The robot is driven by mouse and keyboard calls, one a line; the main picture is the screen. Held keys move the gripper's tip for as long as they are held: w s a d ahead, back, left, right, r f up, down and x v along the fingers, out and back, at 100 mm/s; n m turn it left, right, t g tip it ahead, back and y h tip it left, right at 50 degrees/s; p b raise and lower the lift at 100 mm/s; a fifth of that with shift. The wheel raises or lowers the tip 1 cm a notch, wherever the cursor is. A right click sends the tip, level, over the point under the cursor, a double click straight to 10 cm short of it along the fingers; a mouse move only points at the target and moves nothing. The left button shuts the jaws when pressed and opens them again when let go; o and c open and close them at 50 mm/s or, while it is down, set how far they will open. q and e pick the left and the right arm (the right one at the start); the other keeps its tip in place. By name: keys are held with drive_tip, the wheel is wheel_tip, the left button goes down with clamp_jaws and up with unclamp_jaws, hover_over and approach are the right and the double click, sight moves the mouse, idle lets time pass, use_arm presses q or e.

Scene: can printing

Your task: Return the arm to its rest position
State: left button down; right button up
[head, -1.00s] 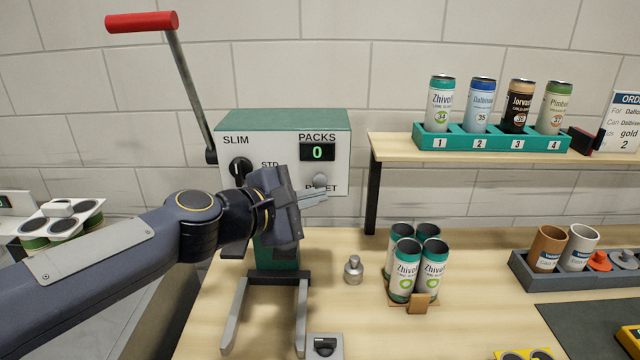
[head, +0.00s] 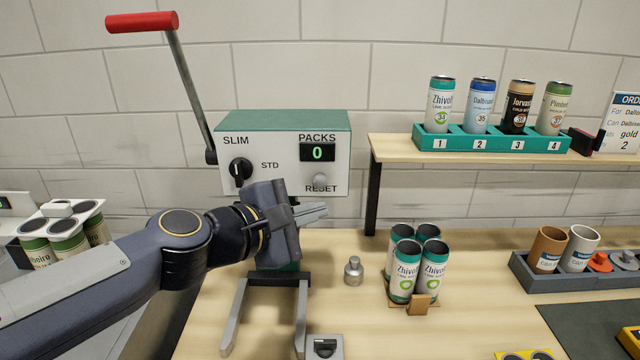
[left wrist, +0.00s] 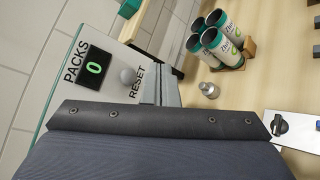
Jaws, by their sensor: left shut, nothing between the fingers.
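My left gripper (head: 318,213) is shut and empty. It is in front of the machine (head: 285,118), a little below the RESET button (head: 320,179), and its fingers point right. The machine's PACKS display (head: 318,152) reads 0, and its black knob (head: 240,170) sits between the SLIM and STD labels. In the left wrist view the display (left wrist: 94,67) and RESET button (left wrist: 127,75) show beyond the gripper body. My right gripper is not in view.
Several Zhivoi cans (head: 404,279) stand grouped on the table right of a small metal piece (head: 353,270). A red-handled lever (head: 188,90) rises at the machine's left. A shelf (head: 480,147) holds a numbered can rack (head: 490,141). A grey tray (head: 530,280) stands at right.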

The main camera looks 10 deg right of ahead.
use_arm(q)
drive_tip(key=s+a+f+m+g+y, duration=0.1)
drive_tip(key=s+a+f+m+y, duration=0.2)
drive_tip(key=s+a+f, duration=0.4)
drive_tip(key=s+a+f+m+g+y, duration=0.1)
drive_tip(key=s+a+f+m+y, duration=0.2)
drive_tip(key=s+a+f, duration=0.4)
drive_tip(key=s+a+f+m+g+y, duration=0.1)
drive_tip(key=s+a+f+m+y, duration=0.2)
drive_tip(key=a, duration=1.1)
drive_tip(key=s+f+m, duration=0.2)
drive_tip(key=s+f, duration=0.2)
drive_tip(key=shift+s+a+f, duration=0.15)
drive_tip(key=shift+s+a, duration=0.15)
drive_tip(key=shift+s, duration=0.05)
